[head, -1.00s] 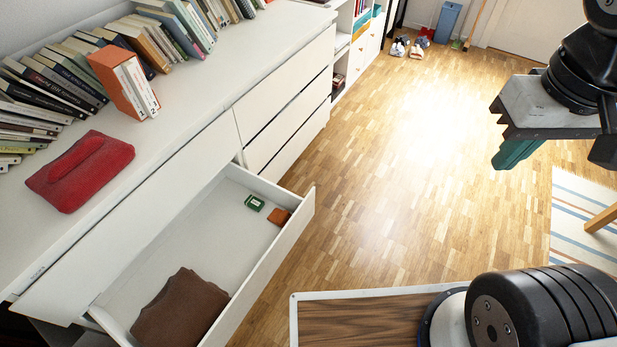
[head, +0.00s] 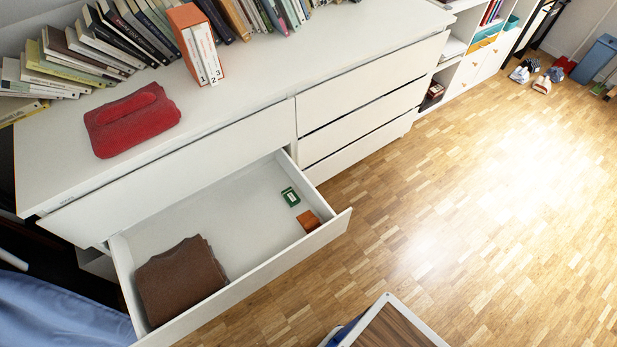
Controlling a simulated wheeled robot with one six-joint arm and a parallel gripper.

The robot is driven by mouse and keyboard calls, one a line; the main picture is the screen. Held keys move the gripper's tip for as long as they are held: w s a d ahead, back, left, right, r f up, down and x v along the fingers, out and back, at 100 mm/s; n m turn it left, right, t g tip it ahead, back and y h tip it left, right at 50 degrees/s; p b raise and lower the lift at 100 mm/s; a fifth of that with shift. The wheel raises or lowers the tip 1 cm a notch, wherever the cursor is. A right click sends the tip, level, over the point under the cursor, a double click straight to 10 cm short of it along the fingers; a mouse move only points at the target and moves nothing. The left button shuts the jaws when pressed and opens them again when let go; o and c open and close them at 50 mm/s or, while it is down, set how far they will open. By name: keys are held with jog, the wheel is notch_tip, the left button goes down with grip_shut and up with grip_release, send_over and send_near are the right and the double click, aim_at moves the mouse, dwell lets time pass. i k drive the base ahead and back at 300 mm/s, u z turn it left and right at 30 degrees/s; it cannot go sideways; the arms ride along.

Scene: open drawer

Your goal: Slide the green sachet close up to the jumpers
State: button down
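The green sachet (head: 290,197) lies flat on the floor of the open drawer (head: 236,200), toward its right end. The brown folded jumpers (head: 182,280) lie in the drawer's left end. A wide bare stretch of drawer floor separates the sachet from the jumpers. A small orange-brown block (head: 308,221) lies beside the sachet, a little nearer the drawer's front. My gripper is not in view now.
The white dresser top holds a red folded garment (head: 132,119), several books and an orange box file (head: 195,45). Blue fabric (head: 60,312) is at the lower left.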

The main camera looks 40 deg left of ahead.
aim_at(291, 195)
jog(key=i, duration=0.85)
jog(key=u, duration=2.3)
